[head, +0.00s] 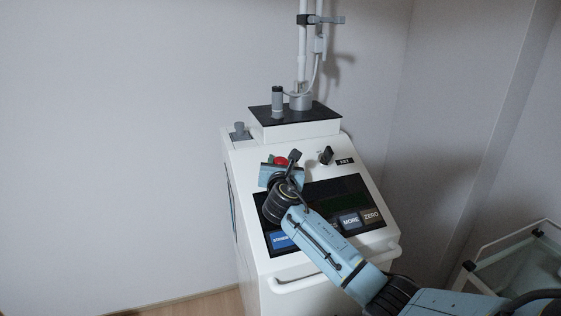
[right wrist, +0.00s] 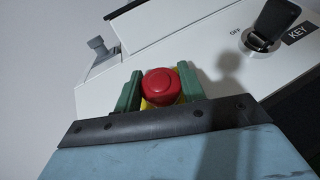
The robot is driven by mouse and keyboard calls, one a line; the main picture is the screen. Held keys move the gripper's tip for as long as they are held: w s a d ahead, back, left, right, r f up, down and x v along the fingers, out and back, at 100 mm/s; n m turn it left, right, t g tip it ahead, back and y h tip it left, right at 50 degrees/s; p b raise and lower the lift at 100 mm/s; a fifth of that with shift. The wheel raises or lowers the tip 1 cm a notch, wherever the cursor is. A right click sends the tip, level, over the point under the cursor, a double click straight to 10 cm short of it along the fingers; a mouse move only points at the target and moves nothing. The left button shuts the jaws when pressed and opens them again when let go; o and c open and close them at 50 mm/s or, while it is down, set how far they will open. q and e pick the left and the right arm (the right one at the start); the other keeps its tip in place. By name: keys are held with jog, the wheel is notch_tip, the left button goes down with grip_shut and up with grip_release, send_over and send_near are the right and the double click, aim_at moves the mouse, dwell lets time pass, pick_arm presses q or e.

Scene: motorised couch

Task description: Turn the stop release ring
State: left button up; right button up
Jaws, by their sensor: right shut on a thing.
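The red stop button (right wrist: 161,86) stands on the sloped top panel of the white console, with bits of a yellow ring (right wrist: 181,98) showing around its base. The button also shows as a red spot in the head view (head: 281,160). My right gripper (right wrist: 161,90) has one green finger on each side of the button and is shut on the stop ring. In the head view my right gripper (head: 280,162) partly covers the button area. Exactly where the fingertips touch is hidden. My left gripper is not in view.
A black key switch (head: 326,155) marked KEY is right of the button. Below is a dark display panel (head: 345,190) with labelled keys. A black-topped box (head: 294,117) with a white pole stands behind. A white handle (head: 300,284) runs along the front.

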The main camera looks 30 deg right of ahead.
jog(key=shift+m+g+h+p, duration=0.4)
jog(key=shift+m+g+h, duration=0.8)
jog(key=shift+m, duration=0.4)
jog(key=o, duration=0.9)
jog(key=shift+o, duration=0.2)
jog(key=p+v, duration=0.1)
jog(key=v, duration=1.2)
jog(key=shift+s+a, duration=0.1)
jog(key=shift+a, duration=0.15)
